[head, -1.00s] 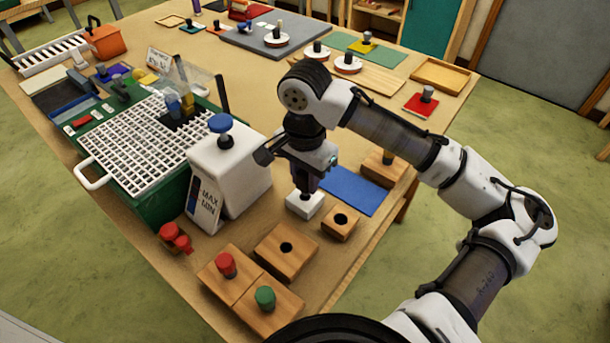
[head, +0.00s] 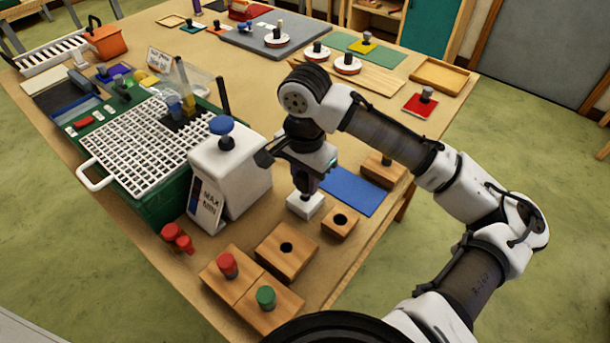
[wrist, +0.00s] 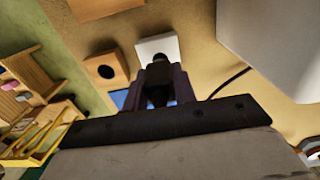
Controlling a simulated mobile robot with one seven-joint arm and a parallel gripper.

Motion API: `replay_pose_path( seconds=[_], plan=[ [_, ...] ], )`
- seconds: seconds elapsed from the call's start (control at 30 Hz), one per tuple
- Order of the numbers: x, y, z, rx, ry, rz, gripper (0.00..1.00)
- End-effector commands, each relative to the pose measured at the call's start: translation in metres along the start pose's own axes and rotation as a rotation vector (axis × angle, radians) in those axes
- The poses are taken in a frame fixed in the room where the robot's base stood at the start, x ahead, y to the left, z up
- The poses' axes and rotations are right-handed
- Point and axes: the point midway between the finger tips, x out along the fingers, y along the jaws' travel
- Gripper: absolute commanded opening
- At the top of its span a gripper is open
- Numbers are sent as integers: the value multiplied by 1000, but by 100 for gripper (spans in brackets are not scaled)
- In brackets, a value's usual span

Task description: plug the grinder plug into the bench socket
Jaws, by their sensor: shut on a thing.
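My gripper (head: 306,182) points down above a small white block (head: 304,206), which looks like the bench socket, on the table right of the grinder's white tank (head: 228,172). In the wrist view the fingers (wrist: 160,88) are shut on a dark piece (wrist: 157,72), which looks like the grinder plug. Its far end overlaps the near part of the white block (wrist: 158,44). The plug's tip appears to meet the block's top; I cannot tell whether it is seated. The block's holes are hidden. A thin dark cord (wrist: 230,82) curves nearby in the wrist view.
The green grinder (head: 160,205) with its white grid stands left. Wooden blocks with holes (head: 285,252) (head: 340,222) lie close in front and right. Blocks with red (head: 228,265) and green (head: 266,297) knobs stand nearer. A flat blue mat (head: 352,190) lies right of the gripper.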

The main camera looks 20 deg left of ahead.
Motion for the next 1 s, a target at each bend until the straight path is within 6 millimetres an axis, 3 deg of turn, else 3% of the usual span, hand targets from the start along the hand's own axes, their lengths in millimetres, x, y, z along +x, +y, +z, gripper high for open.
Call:
replay_pose_path(
  seconds=[1.0],
  plan=[
    [16,0,0,0,0,0,5]
  ],
)
